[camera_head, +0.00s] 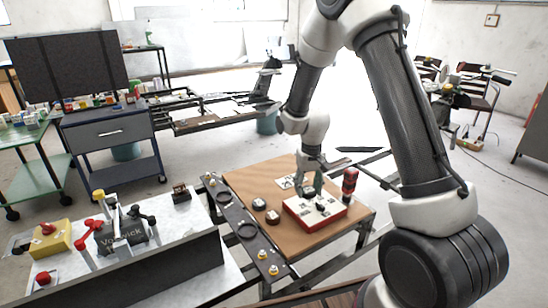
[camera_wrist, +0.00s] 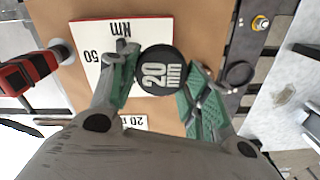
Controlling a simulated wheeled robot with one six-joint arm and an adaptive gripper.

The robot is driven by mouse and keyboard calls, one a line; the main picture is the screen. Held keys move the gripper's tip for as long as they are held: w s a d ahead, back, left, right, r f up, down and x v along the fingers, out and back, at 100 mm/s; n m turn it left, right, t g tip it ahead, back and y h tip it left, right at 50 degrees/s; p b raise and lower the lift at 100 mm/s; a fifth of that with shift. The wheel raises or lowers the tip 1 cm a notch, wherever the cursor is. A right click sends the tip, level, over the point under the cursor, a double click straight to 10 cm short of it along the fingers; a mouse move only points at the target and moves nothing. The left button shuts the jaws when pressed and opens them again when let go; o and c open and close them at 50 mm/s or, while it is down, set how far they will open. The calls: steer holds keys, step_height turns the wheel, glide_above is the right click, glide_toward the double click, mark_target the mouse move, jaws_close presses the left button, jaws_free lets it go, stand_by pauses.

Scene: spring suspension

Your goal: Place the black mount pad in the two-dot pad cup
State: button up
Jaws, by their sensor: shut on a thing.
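My gripper (camera_head: 312,187) is low over the red-edged white board in the head view. Two small black round pieces, one (camera_head: 259,203) behind the other (camera_head: 272,217), stand on the brown table left of the board. Dark ring-shaped cups, one (camera_head: 222,194) farther and one (camera_head: 247,231) nearer, are on the dark rail. I cannot make out any dots on them.
The red-edged board (camera_head: 300,222) carries printed marks. A red and black upright tool (camera_head: 350,183) stands at its right. A white label (camera_wrist: 133,122) lies on the brown table (camera_head: 258,178). A grey bench with coloured handles (camera_head: 120,235) is left of the rail (camera_head: 233,210).

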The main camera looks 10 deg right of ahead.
steer(key=a+f+n, duration=0.4)
steer(key=a, duration=0.8)
steer(key=n, duration=1.5)
glide_above(246, 232)
step_height(246, 232, down, 2)
steer(key=f, duration=0.1)
steer(key=shift+w+f, duration=0.15)
steer(key=shift+f, duration=2.8)
steer(key=shift+d+f, duration=0.1)
steer(key=shift+f, duration=0.15)
